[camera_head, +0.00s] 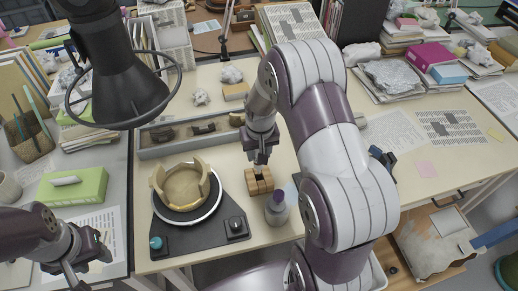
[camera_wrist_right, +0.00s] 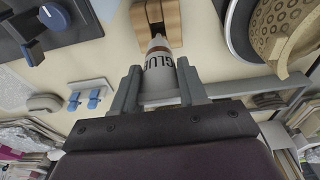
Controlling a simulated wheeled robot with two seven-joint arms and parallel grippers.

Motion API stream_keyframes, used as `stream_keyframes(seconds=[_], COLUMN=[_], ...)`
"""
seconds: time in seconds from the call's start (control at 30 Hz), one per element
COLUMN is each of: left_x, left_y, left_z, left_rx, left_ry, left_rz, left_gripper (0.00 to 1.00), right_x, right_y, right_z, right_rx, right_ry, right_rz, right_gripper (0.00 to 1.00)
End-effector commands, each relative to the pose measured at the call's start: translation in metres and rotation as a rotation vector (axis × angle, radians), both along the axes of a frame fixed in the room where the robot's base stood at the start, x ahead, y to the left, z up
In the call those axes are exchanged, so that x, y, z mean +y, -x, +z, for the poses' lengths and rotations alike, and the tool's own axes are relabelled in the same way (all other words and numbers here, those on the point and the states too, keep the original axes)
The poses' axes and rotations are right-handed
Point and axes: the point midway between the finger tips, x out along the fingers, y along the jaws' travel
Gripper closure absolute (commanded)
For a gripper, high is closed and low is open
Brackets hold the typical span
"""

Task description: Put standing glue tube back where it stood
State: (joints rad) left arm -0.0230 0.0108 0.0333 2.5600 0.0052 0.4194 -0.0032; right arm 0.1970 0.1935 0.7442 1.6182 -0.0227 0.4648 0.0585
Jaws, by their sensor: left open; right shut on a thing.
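The glue tube (camera_wrist_right: 161,80) is white with dark lettering and a narrow nozzle. It is between the two fingers of my right gripper (camera_wrist_right: 159,88), which is shut on it. The nozzle points at a wooden block (camera_wrist_right: 172,22); I cannot tell whether it touches the block or sits in it. In the head view my right gripper (camera_head: 262,155) is just above the slotted wooden block (camera_head: 259,181), and the tube is mostly hidden there. My left gripper (camera_head: 88,262) is open and empty over papers at the lower left.
A tan, partly assembled pot (camera_head: 183,187) sits on a round turntable left of the block. A grey bottle with a purple cap (camera_head: 277,210) stands close in front of the block. A long grey tray (camera_head: 190,143) lies behind. A lamp (camera_head: 125,85) hangs over the back left.

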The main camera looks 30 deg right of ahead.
Motion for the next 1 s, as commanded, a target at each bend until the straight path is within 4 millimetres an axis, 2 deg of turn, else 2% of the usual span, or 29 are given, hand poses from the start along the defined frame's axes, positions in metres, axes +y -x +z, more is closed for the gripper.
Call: stream_keyframes(seconds=[0.53,1.0], left_x=[0.000,0.000], left_y=[0.000,0.000], left_z=[-0.029,-0.030], left_rx=[0.000,0.000], left_ry=[0.000,0.000], left_rz=[0.000,0.000], left_gripper=[0.57,0.57], right_x=[0.000,0.000], right_y=[0.000,0.000], right_z=[-0.046,-0.051], right_rx=[0.000,0.000], right_ry=[0.000,0.000], right_rz=[0.000,0.000], right_gripper=[0.75,0.75])
